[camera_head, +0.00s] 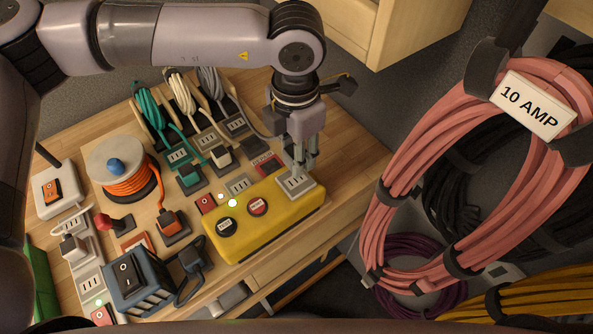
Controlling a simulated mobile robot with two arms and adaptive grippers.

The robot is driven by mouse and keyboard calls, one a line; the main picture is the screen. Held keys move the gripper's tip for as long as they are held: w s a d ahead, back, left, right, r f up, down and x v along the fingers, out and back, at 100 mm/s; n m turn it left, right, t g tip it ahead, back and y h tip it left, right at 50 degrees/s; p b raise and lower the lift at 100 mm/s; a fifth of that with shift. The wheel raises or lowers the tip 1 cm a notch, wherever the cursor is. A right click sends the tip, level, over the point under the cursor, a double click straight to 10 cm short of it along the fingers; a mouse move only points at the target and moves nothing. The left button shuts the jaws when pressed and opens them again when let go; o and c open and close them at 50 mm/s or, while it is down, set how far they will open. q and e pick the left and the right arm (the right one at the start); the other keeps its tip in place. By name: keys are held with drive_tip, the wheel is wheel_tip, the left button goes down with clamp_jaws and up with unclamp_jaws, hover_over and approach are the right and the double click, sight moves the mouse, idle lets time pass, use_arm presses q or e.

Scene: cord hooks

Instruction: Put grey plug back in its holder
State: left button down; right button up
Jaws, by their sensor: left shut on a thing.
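My left gripper (304,165) points down over the right end of the yellow box (285,218), with its fingers at a light socket plate (296,187) on that end. It is shut on what seems to be the grey plug; the fingers hide most of it. Whether the plug is in the socket or just above it I cannot tell. The grey cord (212,82) hangs bundled at the back of the bench and runs right towards the gripper. A dark holder (251,145), beside the cream plug (222,156), looks empty. My right gripper is not in view.
Green (148,105) and cream (182,92) cords hang beside the grey one. The green plug (190,178) sits on a dark holder. An orange reel (125,168) and a blue-grey power unit (138,278) stand left. Pink cable coils (440,170) hang right.

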use_arm(q)
drive_tip(key=w, duration=0.3)
drive_tip(key=shift+w, duration=0.35)
drive_tip(key=w+a+f, duration=0.6)
drive_tip(key=w+a, duration=0.4)
drive_tip(key=w, duration=0.1)
drive_tip(key=shift+a+f, duration=0.15)
drive_tip(key=shift+a, duration=0.15)
drive_tip(key=shift+f, duration=0.15)
drive_tip(key=shift+f+b, duration=1.3)
drive_tip(key=shift+f, duration=1.45)
drive_tip(key=shift+s+b, duration=0.1)
drive_tip(key=shift+b, duration=0.6)
